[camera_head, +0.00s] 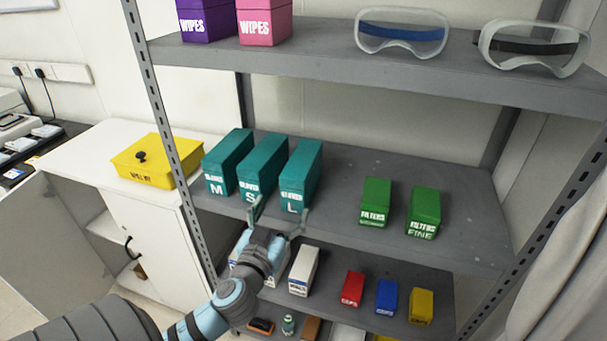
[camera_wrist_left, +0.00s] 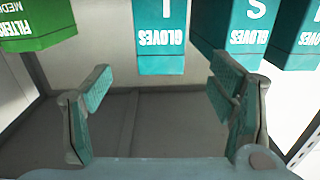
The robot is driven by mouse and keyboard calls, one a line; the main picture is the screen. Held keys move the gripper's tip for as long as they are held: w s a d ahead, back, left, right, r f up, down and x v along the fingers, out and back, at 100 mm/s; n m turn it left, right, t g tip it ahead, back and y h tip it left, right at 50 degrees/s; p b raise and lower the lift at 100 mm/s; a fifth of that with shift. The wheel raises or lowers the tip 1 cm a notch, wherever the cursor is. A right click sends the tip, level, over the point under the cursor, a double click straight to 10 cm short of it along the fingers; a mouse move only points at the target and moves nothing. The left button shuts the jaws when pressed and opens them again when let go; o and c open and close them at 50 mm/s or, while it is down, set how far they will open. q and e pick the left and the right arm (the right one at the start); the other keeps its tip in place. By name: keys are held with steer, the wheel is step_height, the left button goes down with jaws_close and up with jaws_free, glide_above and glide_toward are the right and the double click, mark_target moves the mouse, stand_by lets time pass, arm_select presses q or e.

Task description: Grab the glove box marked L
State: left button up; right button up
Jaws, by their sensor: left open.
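The teal glove box marked L (camera_head: 302,172) stands upright on the middle shelf, at the right end of a row of three. The box marked S (camera_head: 262,165) is just left of it and the box marked M (camera_head: 228,163) is at the row's left end. My left gripper (camera_head: 281,214) is open and empty in front of the L and S boxes, near the shelf's front edge. In the left wrist view, the picture is upside down and the L box (camera_wrist_left: 161,40) shows at top centre, beyond the open fingers (camera_wrist_left: 160,100) and apart from them. My right gripper is not in view.
Two green filter boxes (camera_head: 375,202) stand farther right on the middle shelf (camera_head: 335,228), with free room between. The upper shelf holds goggles (camera_head: 402,34) and wipes boxes (camera_head: 264,22). Below are small red, blue and yellow boxes (camera_head: 421,306). A metal post (camera_head: 172,150) rises at left.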

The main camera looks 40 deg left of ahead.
mark_target(303, 175)
arm_select(q)
steer(key=x, duration=0.4)
steer(key=p+x, duration=0.1)
steer(key=x, duration=0.4)
steer(key=r+x, duration=0.1)
steer(key=x, duration=0.4)
steer(key=shift+w+f, duration=0.1)
steer(key=shift+w, duration=0.05)
steer(key=c, duration=1.5)
